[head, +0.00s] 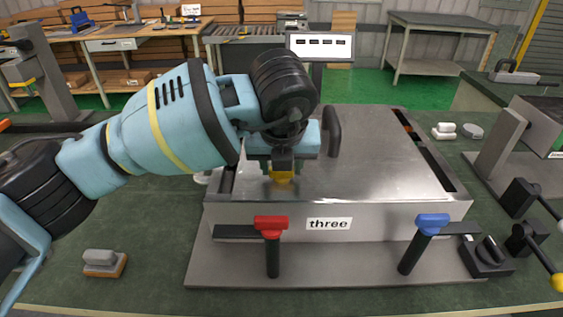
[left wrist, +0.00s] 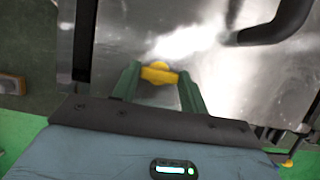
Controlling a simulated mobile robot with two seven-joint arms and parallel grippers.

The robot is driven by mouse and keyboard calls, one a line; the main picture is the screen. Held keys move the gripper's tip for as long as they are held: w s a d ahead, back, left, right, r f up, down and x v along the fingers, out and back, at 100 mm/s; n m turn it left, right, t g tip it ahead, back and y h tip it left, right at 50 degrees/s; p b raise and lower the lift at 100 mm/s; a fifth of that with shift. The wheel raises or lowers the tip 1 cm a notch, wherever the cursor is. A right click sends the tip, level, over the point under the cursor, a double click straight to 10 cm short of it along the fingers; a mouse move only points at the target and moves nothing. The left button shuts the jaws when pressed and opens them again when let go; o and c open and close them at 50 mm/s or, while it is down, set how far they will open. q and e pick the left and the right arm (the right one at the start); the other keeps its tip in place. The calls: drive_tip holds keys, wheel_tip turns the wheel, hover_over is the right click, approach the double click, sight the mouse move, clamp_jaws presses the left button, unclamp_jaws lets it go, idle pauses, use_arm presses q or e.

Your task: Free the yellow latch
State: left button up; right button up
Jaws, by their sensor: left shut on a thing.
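The yellow latch (head: 282,177) is on the left part of the metal lid of a box labelled "three". It also shows between the green fingers in the left wrist view (left wrist: 158,73). My left gripper (head: 281,170) points down over the lid and is shut on the yellow latch. Its fingertips (left wrist: 158,82) lie on either side of the latch. The gripper body hides part of the latch in the head view. My right gripper is not in view.
The metal box lid (head: 385,165) has a dark handle (head: 334,130) just right of my gripper. Red (head: 271,223) and blue (head: 432,222) T-handled latches are on the box front. A block (head: 104,262) lies on the green bench at left. Black clamps (head: 487,257) stand at right.

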use_arm(q)
drive_tip(key=o, duration=1)
drive_tip(key=v, duration=0.7)
drive_tip(key=shift+s+r, duration=0.2)
drive_tip(key=shift+r, duration=0.15)
